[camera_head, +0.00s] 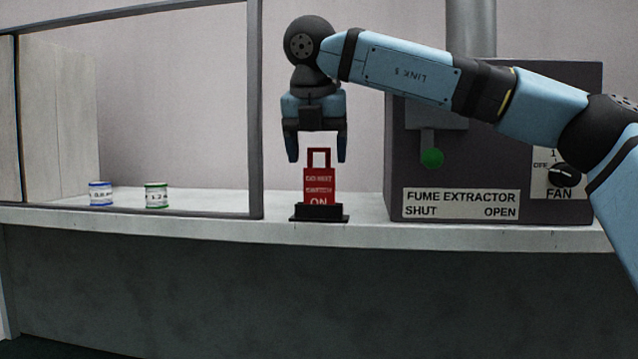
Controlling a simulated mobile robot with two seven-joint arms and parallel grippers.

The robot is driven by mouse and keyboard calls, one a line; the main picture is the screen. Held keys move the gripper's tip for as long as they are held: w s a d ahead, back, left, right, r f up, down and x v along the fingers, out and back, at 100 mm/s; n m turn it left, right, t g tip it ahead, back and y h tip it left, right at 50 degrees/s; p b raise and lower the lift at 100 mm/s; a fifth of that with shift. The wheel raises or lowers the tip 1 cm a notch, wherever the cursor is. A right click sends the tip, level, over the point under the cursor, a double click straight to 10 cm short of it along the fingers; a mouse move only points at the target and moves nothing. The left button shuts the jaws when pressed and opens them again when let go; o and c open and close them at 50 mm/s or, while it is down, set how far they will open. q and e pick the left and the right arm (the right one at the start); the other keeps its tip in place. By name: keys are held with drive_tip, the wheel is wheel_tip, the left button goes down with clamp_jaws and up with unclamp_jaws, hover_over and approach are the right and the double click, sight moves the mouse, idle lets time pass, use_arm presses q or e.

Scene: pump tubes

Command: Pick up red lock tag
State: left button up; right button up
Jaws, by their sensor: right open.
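The red lock tag (319,185) stands upright in a low black holder (318,214) near the front edge of the counter. It has a square loop on top and white lettering. My right gripper (317,158) points straight down over the tag, with its two fingers apart on either side of the tag's loop. No contact between fingers and tag can be made out. My left gripper is not in view.
A dark fume extractor box (455,165) with a green knob (431,157) and a fan dial (565,174) stands right of the tag. A framed enclosure (256,110) is at left, with two small spools, one blue-rimmed (101,194) and one green-rimmed (157,195). Counter (230,222) around the holder is clear.

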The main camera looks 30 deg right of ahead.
drive_tip(key=x, duration=0.2)
drive_tip(key=shift+w+d+f, duration=0.15)
drive_tip(key=shift+d+f, duration=0.1)
drive_tip(key=shift+d, duration=0.05)
drive_tip(key=shift+w+f, duration=0.2)
drive_tip(key=shift+f, duration=0.1)
drive_tip(key=shift+s+a+r, duration=0.1)
drive_tip(key=shift+s, duration=0.05)
drive_tip(key=shift+c, duration=0.9)
drive_tip(key=c, duration=0.5)
drive_tip(key=shift+c, duration=0.2)
wheel_tip(320, 180, up, 20)
drive_tip(key=shift+p, duration=0.35)
